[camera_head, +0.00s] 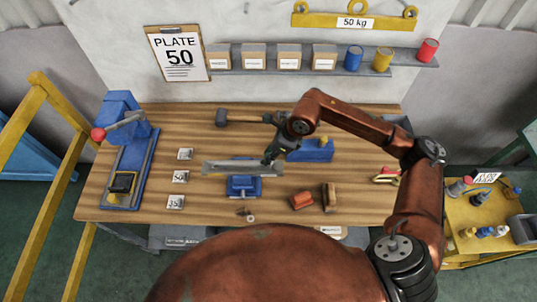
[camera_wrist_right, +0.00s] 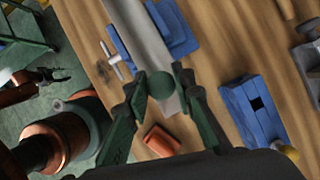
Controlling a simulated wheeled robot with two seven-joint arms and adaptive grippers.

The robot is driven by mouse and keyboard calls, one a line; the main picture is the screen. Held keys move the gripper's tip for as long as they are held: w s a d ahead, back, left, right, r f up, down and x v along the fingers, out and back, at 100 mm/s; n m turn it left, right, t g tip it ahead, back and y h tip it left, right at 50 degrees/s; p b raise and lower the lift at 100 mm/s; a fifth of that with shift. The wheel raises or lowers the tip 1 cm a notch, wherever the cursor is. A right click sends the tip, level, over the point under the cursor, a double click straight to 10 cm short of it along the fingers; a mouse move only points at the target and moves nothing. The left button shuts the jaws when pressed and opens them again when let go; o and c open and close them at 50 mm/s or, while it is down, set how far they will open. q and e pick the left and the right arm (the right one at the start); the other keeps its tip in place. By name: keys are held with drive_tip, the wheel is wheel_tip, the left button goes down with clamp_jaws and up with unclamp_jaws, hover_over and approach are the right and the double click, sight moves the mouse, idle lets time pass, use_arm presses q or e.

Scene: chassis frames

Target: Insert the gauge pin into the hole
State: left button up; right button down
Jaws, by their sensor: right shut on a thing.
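My right gripper (camera_head: 268,158) is over the right part of a grey metal rail (camera_head: 225,167). In the right wrist view, its fingertips (camera_wrist_right: 162,92) close on a round dark green end, which I take for the gauge pin (camera_wrist_right: 160,85). The pin's shaft is hidden. The rail (camera_wrist_right: 143,25) lies across a blue clamp (camera_head: 243,186) with a T-handle and passes behind the pin. I cannot make out a hole in the rail. A blue block (camera_head: 318,152) has a dark square opening (camera_wrist_right: 257,103). What looks like my left gripper (camera_wrist_right: 48,75) is small at the left.
A hammer (camera_head: 222,118) lies behind the rail. A red block (camera_head: 301,200) and a brown block (camera_head: 329,197) lie at the front right. Label cards (camera_head: 180,177) and a blue lever press (camera_head: 128,160) are at the left.

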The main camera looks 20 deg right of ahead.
drive_tip(key=shift+f+b, duration=1.3)
drive_tip(key=shift+f, duration=0.25)
drive_tip(key=c, duration=1.6)
unclamp_jaws()
drive_tip(key=v, duration=1.2)
drive_tip(key=shift+a, duration=0.1)
